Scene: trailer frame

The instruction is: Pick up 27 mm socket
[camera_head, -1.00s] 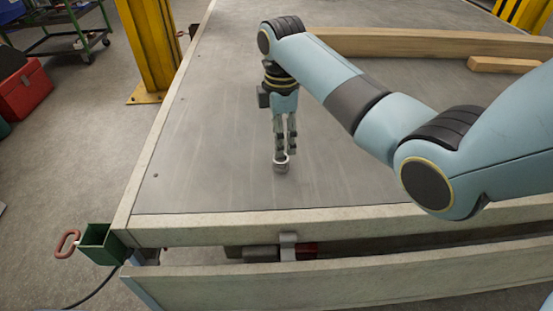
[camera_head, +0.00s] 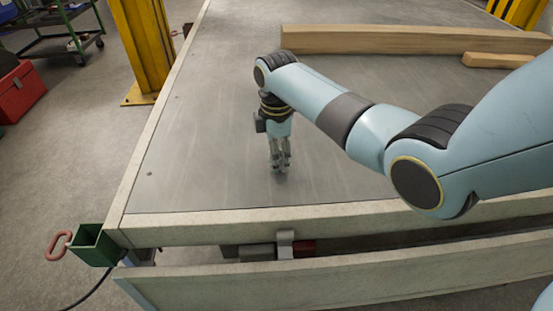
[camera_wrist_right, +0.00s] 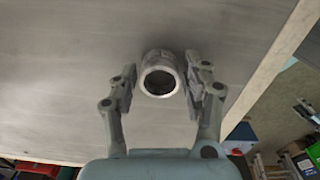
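The 27 mm socket (camera_wrist_right: 160,82) is a short silver metal cylinder with a round opening, standing on the grey trailer bed (camera_head: 215,150). My right gripper (camera_head: 279,167) points down at the bed near its front edge. In the right wrist view its two fingers (camera_wrist_right: 161,85) stand on either side of the socket, with narrow gaps showing, so it looks open around the socket. In the head view the fingers mostly hide the socket. My left gripper is not in view.
A long wooden beam (camera_head: 400,41) and a shorter one (camera_head: 500,61) lie at the back right of the bed. A pale side rail (camera_head: 300,226) runs along the front. A yellow post (camera_head: 140,45) stands beyond the left edge. The bed around the gripper is clear.

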